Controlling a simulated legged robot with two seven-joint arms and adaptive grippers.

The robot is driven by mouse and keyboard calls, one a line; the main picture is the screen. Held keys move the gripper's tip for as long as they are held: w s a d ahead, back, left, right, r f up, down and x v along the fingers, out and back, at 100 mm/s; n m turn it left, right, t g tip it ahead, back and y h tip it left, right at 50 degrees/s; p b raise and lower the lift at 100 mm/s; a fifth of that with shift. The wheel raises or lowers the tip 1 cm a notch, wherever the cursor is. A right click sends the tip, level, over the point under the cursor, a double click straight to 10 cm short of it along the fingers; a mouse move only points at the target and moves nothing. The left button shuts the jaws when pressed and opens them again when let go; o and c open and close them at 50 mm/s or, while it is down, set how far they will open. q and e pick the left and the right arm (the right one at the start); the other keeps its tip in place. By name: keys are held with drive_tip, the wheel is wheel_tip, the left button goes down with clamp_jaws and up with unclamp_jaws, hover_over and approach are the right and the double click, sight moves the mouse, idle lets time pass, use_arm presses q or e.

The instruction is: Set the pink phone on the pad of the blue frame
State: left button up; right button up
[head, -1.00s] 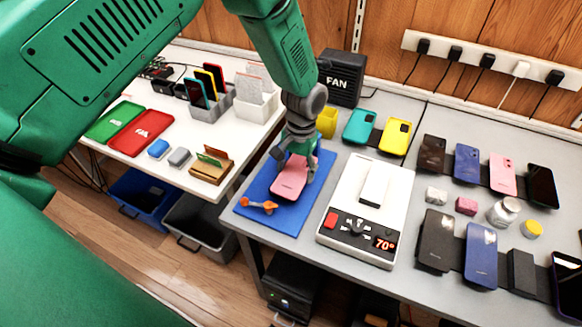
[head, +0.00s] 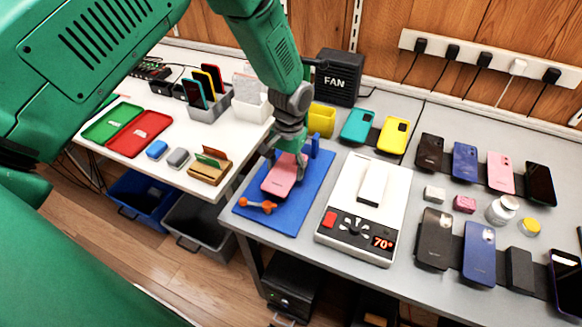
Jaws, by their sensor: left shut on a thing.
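My left gripper (head: 288,156) is shut on a pink phone (head: 279,178), gripping its upper end from above. The phone is over the blue mat-like base (head: 299,216), face or back up; I cannot tell whether it touches the base. A small blue upright (head: 314,145) stands at the base's far edge, just right of the gripper. An orange clamp-like piece (head: 257,206) lies on the base's near left part. The gripper hides the far left of the base. Another pink phone (head: 500,172) lies in the row at the right. My right gripper is not in view.
A white heating plate (head: 343,227) showing 70° stands right of the base. A yellow bin (head: 321,120) and a black fan box (head: 337,77) stand behind. A white table (head: 102,161) with trays is at left.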

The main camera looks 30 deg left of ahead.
use_arm(q)
drive_tip(key=a, duration=0.2)
drive_tip(key=a+f, duration=0.1)
drive_tip(key=a, duration=0.1)
drive_tip(key=shift+s, duration=0.1)
drive_tip(key=shift+d+r, duration=0.15)
drive_tip(key=shift+d, duration=0.2)
drive_tip(key=shift+d+r, duration=0.15)
drive_tip(key=shift+d, duration=0.75)
drive_tip(key=shift+a, duration=0.7)
drive_tip(key=shift+a+f+h, duration=0.2)
drive_tip(key=shift+a+h, duration=0.1)
drive_tip(key=shift+a, duration=0.15)
drive_tip(key=shift+d+r, duration=0.25)
drive_tip(key=shift+d, duration=0.95)
drive_tip(key=shift+a+f, duration=0.1)
drive_tip(key=shift+a, duration=0.35)
drive_tip(key=shift+p, duration=0.3)
drive_tip(key=shift+d, duration=0.45)
drive_tip(key=shift+d+r, duration=0.25)
drive_tip(key=shift+d, duration=0.45)
drive_tip(key=shift+a, duration=0.25)
drive_tip(key=shift+d, duration=0.1)
drive_tip(key=shift+d+r, duration=0.1)
drive_tip(key=shift+d, duration=0.6)
drive_tip(key=shift+a+p, duration=0.3)
drive_tip(key=shift+a, duration=0.15)
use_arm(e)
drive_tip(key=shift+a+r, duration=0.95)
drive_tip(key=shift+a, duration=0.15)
